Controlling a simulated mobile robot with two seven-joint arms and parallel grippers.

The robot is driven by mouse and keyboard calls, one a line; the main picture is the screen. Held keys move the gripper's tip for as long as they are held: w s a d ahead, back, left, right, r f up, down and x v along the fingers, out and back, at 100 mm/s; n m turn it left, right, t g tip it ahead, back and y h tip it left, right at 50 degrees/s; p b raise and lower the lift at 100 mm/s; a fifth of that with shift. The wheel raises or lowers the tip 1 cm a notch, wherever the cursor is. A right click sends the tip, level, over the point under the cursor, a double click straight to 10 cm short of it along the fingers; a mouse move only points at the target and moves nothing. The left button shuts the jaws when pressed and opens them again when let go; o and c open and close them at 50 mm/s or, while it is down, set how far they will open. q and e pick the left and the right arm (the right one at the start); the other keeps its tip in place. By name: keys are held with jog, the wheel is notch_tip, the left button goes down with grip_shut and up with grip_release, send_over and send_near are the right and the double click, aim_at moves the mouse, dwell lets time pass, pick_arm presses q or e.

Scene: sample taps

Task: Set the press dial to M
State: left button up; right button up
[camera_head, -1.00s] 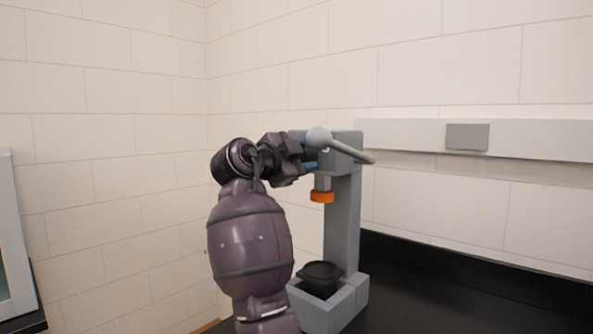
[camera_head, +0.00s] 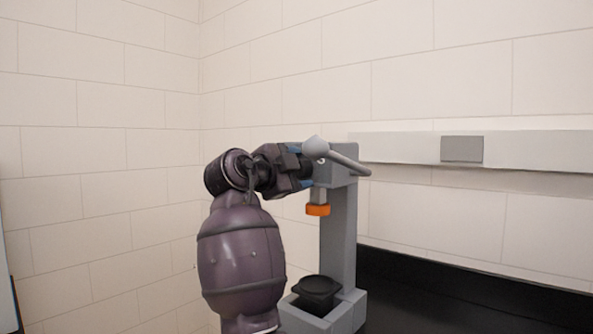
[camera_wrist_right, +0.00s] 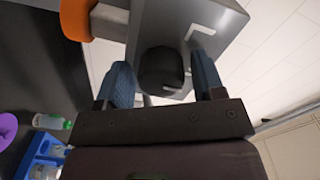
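The press (camera_head: 340,225) is a grey column with an overhanging head, an orange-tipped ram (camera_head: 318,210) and a lever with a grey ball (camera_head: 316,145). Its dial is a dark round knob (camera_wrist_right: 162,72) on the head's face in the right wrist view; my gripper hides it in the head view. A white angular mark (camera_wrist_right: 201,31) shows beside the dial, but I cannot read the dial's setting. My right gripper (camera_head: 306,172) is at the press head. Its blue fingers stand on either side of the knob, with narrow gaps visible. My left gripper is out of view.
A black cup (camera_head: 317,287) sits in the press base below the ram. A blue rack (camera_wrist_right: 40,152), a small bottle (camera_wrist_right: 50,122) and a purple object (camera_wrist_right: 7,128) show in the right wrist view. A wall rail (camera_head: 510,150) runs right of the press. The dark counter there looks clear.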

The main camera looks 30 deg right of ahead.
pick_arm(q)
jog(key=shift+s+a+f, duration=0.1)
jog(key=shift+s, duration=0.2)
pick_arm(e)
jog(key=shift+o, duration=0.4)
jog(key=shift+a+r, duration=0.1)
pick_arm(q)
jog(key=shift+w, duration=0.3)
pick_arm(e)
jog(key=v, duration=1)
jog(key=shift+s+a, duration=0.2)
jog(key=shift+a, duration=0.15)
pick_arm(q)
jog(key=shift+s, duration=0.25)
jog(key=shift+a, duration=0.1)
